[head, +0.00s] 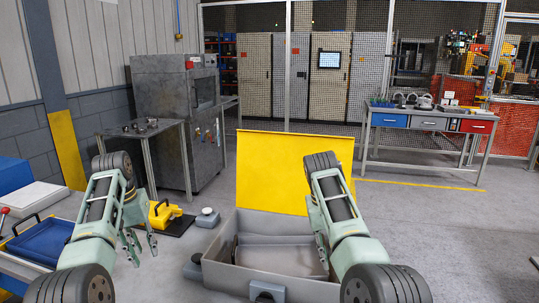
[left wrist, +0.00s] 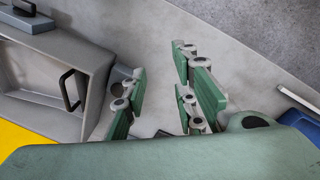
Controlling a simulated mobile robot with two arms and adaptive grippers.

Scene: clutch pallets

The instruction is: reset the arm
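My left gripper (head: 144,252) hangs fingers-down over the floor, left of the grey case. In the left wrist view its green fingers (left wrist: 160,82) stand apart with nothing between them. My right gripper (head: 317,228) is over the right side of the grey case (head: 285,283). It is mostly hidden behind its own arm, so its fingers cannot be made out clearly. The case stands open with its yellow lid (head: 294,165) raised at the back. A dark handle-like part (left wrist: 70,90) of the case shows in the left wrist view.
A blue tray (head: 42,240) lies at the left by my arm. A yellow item (head: 163,214) on a dark mat and a small round white-topped item (head: 207,213) are behind the left gripper. A metal table (head: 140,131) and a workbench (head: 428,122) stand further back. The floor at right is clear.

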